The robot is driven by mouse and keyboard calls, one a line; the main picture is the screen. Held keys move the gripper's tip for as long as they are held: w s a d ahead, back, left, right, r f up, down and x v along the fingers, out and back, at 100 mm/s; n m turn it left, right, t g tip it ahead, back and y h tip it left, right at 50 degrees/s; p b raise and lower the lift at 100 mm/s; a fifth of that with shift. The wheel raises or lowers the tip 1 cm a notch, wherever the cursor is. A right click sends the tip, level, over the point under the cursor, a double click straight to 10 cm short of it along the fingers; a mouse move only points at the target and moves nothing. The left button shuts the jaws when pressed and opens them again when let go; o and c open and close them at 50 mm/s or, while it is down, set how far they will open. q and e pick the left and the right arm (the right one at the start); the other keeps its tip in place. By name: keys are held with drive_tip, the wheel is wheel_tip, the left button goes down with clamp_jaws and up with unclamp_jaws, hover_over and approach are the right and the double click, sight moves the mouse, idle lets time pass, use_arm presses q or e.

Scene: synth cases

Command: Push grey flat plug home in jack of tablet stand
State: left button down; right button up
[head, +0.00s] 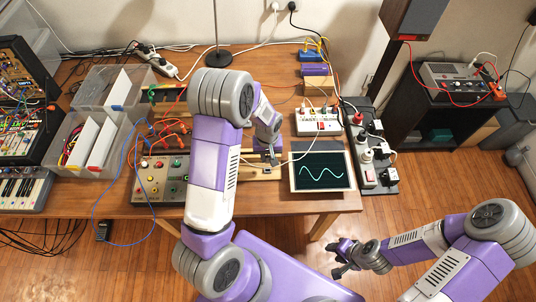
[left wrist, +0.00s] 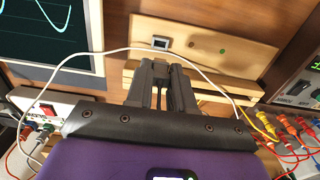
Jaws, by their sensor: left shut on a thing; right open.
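The tablet stand (left wrist: 205,48) is a light wooden piece, shown in the left wrist view beyond my left gripper (left wrist: 160,66). A small square metal-framed jack (left wrist: 160,42) sits in its face, just ahead of the fingertips. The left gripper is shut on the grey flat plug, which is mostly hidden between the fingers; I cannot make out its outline. A gap shows between fingertips and jack. In the head view the left gripper (head: 269,156) is above the wooden stand (head: 262,173). My right gripper (head: 342,262) is open and empty, low at the front right, away from the table.
A screen with a green wave (head: 320,173) lies right of the stand. A white power strip (head: 318,122) stands behind it. A knobbed box with red leads (head: 160,182) is to the left. A thin white cable (left wrist: 120,50) arches across the gripper.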

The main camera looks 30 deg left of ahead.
sight(268, 161)
use_arm(q)
drive_tip(key=shift+f+b, duration=1.4)
drive_tip(key=shift+f, duration=0.85)
drive_tip(key=shift+f+b, duration=1.05)
drive_tip(key=shift+f, duration=0.1)
drive_tip(key=c, duration=0.9)
unclamp_jaws()
drive_tip(key=shift+r, duration=0.1)
wheel_tip(268, 161, up, 8)
drive_tip(key=shift+f+p, duration=0.25)
drive_tip(key=shift+p, duration=0.6)
drive_tip(key=shift+s, duration=0.1)
